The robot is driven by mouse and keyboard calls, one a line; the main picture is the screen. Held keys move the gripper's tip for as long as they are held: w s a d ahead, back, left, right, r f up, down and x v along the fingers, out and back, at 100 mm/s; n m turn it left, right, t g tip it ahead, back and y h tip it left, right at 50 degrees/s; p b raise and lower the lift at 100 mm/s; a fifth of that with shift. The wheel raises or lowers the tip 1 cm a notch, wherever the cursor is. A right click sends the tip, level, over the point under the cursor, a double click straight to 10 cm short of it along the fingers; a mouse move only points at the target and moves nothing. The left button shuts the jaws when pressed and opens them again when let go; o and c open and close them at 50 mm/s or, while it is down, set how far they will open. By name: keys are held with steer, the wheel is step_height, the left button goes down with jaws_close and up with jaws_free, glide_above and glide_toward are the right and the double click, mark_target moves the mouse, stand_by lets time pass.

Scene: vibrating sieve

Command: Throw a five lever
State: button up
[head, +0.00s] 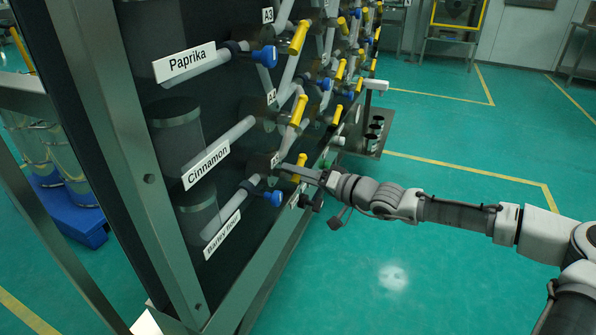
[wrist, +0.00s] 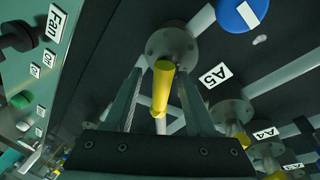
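The A5 label (wrist: 217,75) sits in the wrist view just right of a round grey flange. A yellow lever handle (wrist: 162,85) sticks out from that flange toward the camera. My gripper (wrist: 161,85) is open, with one finger on each side of the yellow handle and visible gaps between handle and fingers. In the head view my gripper (head: 300,172) reaches from the right to the low row of valves, at the near end of the rack. It partly hides the yellow lever (head: 299,166) there.
A blue handle (wrist: 242,12) is above right in the wrist view. The A4 lever (wrist: 240,137) lies to the lower right. A panel labelled Fan (wrist: 56,22) with a dark knob is on the left. Labelled pipes, including Cinnamon (head: 206,166), are nearby. Open green floor (head: 400,270) lies to the right.

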steer(key=shift+r, duration=0.1)
steer(key=p+v, duration=0.5)
steer(key=v, duration=1.2)
steer(key=shift+s+d+p, duration=0.15)
steer(key=shift+p, duration=0.2)
